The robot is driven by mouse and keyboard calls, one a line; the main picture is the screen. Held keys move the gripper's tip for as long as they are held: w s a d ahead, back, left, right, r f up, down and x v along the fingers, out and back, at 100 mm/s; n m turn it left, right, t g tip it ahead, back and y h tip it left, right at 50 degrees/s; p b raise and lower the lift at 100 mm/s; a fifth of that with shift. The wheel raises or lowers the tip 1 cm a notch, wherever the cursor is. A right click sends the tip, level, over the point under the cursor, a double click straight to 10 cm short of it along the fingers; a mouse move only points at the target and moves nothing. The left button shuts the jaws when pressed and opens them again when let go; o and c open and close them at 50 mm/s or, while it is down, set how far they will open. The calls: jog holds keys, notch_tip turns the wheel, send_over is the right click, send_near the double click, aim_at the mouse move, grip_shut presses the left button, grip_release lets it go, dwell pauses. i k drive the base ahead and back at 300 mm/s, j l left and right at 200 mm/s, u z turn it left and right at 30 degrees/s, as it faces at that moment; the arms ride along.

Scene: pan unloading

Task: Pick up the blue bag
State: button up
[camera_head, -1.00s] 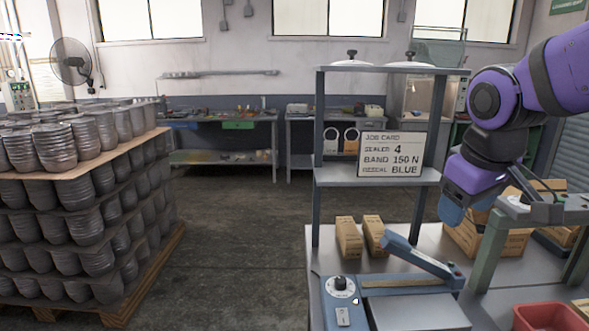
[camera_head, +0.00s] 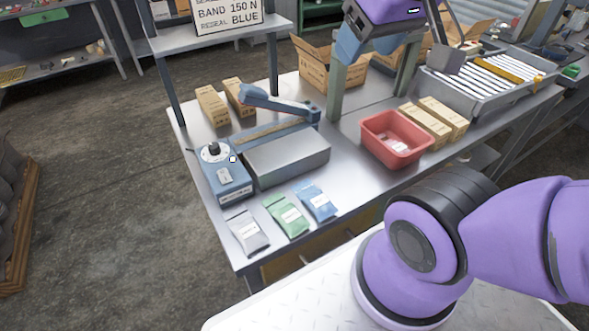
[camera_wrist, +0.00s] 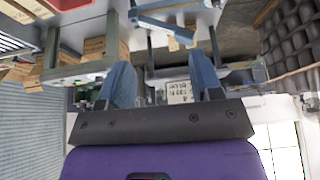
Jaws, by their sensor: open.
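The blue bag (camera_head: 317,202) lies flat near the front edge of the metal table, with a white label on it. It is the right-hand one of a row with a green bag (camera_head: 285,215) and a grey bag (camera_head: 248,232). My gripper (camera_head: 367,48) is high above the back of the table, well behind the blue bag and apart from it. In the wrist view my gripper (camera_wrist: 163,72) shows two blue fingers spread apart with nothing between them. I cannot make out the blue bag in the wrist view.
A bag sealer (camera_head: 285,155) stands behind the bags. A red bin (camera_head: 396,138) and cardboard boxes (camera_head: 432,122) are to the right. A post-mounted frame (camera_head: 338,88) rises near my gripper. A shelf with a job card (camera_head: 229,15) stands at the back left.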

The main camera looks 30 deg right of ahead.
aim_at(321, 206)
jog(key=k+l+z, duration=0.15)
jog(key=k+z, duration=0.2)
jog(key=k, duration=0.3)
jog(key=i+j+z, duration=0.1)
jog(key=j+z, duration=0.15)
jog(key=z, duration=0.2)
jog(key=i+j+z, duration=0.1)
jog(key=j+z, duration=0.5)
jog(key=z, duration=0.25)
